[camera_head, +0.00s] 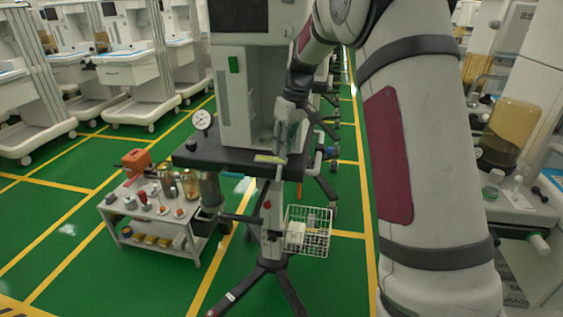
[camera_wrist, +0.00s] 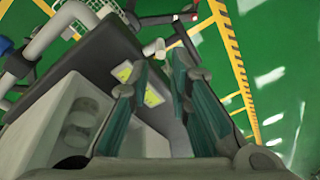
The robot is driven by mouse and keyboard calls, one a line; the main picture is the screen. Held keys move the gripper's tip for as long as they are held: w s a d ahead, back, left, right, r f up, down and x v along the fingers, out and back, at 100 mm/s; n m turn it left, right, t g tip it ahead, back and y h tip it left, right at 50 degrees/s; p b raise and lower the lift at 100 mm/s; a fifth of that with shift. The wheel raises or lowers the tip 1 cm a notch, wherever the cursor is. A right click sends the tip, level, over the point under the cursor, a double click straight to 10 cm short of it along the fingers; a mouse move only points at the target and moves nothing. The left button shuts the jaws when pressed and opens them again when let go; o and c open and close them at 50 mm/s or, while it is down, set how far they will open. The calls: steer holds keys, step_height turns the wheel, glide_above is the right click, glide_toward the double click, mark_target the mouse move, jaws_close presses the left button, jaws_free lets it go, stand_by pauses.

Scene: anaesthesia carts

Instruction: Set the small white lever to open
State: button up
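My gripper (camera_head: 284,146) is above the front edge of the dark cart top (camera_head: 222,163), beside the white machine column. In the wrist view its two teal-padded fingers (camera_wrist: 158,72) are apart, with nothing seen gripped between them. A small pale fitting (camera_wrist: 153,48), possibly the white lever, shows just past the fingertips at the cart's edge. I cannot make out its setting. A yellow label (camera_head: 269,159) lies on the cart top near the fingers; it also shows in the wrist view (camera_wrist: 153,97).
A round gauge (camera_head: 203,120) stands at the cart top's left corner. A wire basket (camera_head: 318,238) hangs below on the right. A low white trolley (camera_head: 150,222) with bottles and small parts stands at left. More carts stand behind; green floor is open between them.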

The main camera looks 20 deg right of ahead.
steer(key=shift+s+d+r, duration=0.1)
steer(key=shift+d+r, duration=0.05)
steer(key=shift+r, duration=0.8)
steer(key=shift+s+d+r, duration=0.1)
steer(key=shift+d+r, duration=0.05)
steer(key=shift+r, duration=0.8)
steer(key=s+a+r+m+t+h+p, duration=0.1)
steer(key=s+a+r+p, duration=0.25)
steer(key=s+r, duration=0.55)
steer(key=s+a+r+m+p, duration=0.1)
steer(key=s+a+r+p, duration=0.4)
steer(key=s, duration=0.6)
steer(key=s+a+r+m+t+p, duration=0.1)
steer(key=s, duration=1)
steer(key=s+a+r+m+t+p, duration=0.1)
steer(key=s+a+p, duration=0.1)
steer(key=s, duration=0.9)
steer(key=shift+r+h, duration=0.25)
steer(key=shift+h, duration=0.05)
